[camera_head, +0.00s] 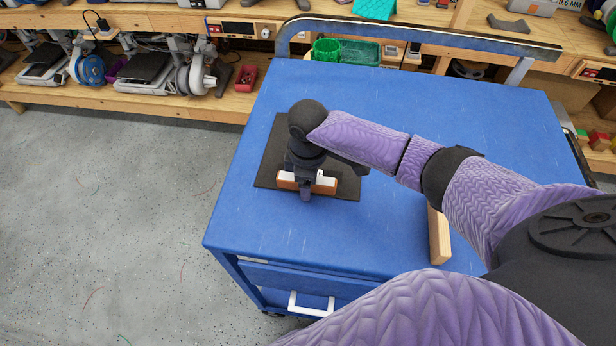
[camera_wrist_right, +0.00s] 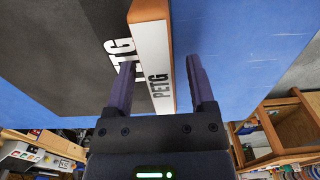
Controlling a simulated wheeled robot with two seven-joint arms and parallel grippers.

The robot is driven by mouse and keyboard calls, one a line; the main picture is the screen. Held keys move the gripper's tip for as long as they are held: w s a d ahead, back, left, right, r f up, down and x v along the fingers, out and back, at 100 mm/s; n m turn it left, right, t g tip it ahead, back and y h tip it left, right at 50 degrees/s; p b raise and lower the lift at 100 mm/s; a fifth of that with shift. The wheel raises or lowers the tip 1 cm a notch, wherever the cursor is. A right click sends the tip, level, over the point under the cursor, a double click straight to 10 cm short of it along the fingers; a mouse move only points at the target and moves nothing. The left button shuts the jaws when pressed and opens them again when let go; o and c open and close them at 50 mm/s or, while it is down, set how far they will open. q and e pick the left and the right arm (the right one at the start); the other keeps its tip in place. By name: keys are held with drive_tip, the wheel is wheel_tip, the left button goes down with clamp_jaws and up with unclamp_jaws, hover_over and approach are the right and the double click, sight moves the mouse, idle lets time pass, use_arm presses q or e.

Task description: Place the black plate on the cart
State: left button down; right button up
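The black plate (camera_head: 270,160) lies flat on the blue cart's top (camera_head: 400,95), near its left edge. A wooden bar with a white face, the plate's handle (camera_head: 328,186), stands on the plate. In the right wrist view the plate (camera_wrist_right: 60,60) and the handle's white face (camera_wrist_right: 155,65) both carry "PETG" lettering. My right gripper (camera_head: 306,190) is down at the handle. In the right wrist view its two fingers (camera_wrist_right: 160,75) are apart, one on each side of the handle, with a gap on the right. My left gripper is not in view.
A pale wooden block (camera_head: 439,238) lies on the cart beneath my right arm. A blue rail (camera_head: 420,35) runs along the cart's far side. Green containers (camera_head: 360,52) sit beyond it. Wooden shelves (camera_head: 150,95) with printers stand behind; the floor at left is clear.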

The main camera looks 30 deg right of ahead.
wheel_tip(320, 180, up, 12)
drive_tip(key=p, duration=0.3)
drive_tip(key=shift+r, duration=0.15)
